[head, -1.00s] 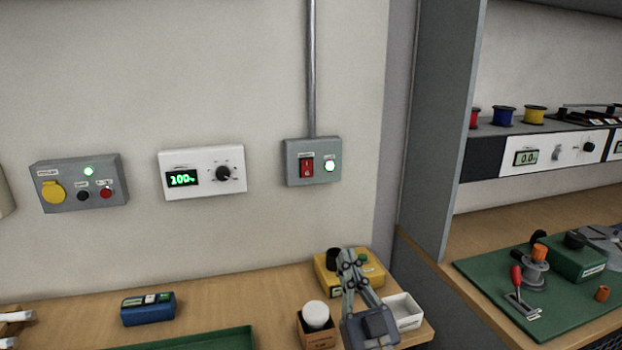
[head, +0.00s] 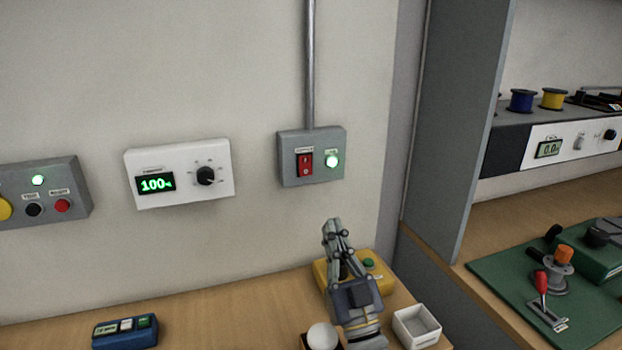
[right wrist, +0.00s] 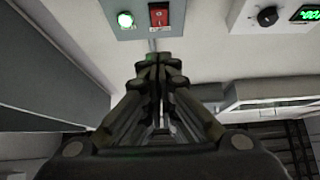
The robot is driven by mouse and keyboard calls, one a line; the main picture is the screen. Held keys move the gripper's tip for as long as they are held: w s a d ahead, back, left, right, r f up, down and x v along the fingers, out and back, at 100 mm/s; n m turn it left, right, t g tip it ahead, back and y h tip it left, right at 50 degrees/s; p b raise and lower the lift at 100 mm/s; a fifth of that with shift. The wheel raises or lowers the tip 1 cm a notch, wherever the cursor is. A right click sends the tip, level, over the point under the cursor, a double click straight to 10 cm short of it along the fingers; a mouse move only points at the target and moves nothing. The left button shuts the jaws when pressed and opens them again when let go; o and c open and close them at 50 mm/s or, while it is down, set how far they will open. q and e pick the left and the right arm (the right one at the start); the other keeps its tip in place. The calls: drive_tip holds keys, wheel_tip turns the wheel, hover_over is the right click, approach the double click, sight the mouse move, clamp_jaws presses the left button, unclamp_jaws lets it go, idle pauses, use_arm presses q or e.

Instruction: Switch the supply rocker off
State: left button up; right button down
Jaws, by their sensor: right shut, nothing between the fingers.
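The supply rocker (head: 305,164) is a red switch on a grey wall box (head: 289,176) at the foot of a vertical conduit. A green lamp (head: 332,161) glows beside it on the right. My right gripper (head: 331,224) is shut and empty, below the box and apart from it, with its fingers pointing up. In the right wrist view the rocker (right wrist: 159,16) is at the top, beyond the shut fingertips (right wrist: 158,58), and the lit green lamp (right wrist: 125,19) is to its left. My left gripper is not in view.
A white dimmer panel (head: 220,158) reading 100 is left of the box, with a grey button box (head: 82,206) further left. On the bench are a yellow box (head: 384,279), a white tray (head: 418,325) and a blue device (head: 112,334). A grey partition (head: 450,130) stands at right.

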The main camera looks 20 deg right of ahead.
drive_tip(key=p, duration=0.2)
approach(306, 158)
wheel_tip(306, 158, up, 3)
drive_tip(key=w+b, duration=0.3)
drive_tip(key=shift+w+f, duration=0.15)
drive_tip(key=shift+w, duration=0.1)
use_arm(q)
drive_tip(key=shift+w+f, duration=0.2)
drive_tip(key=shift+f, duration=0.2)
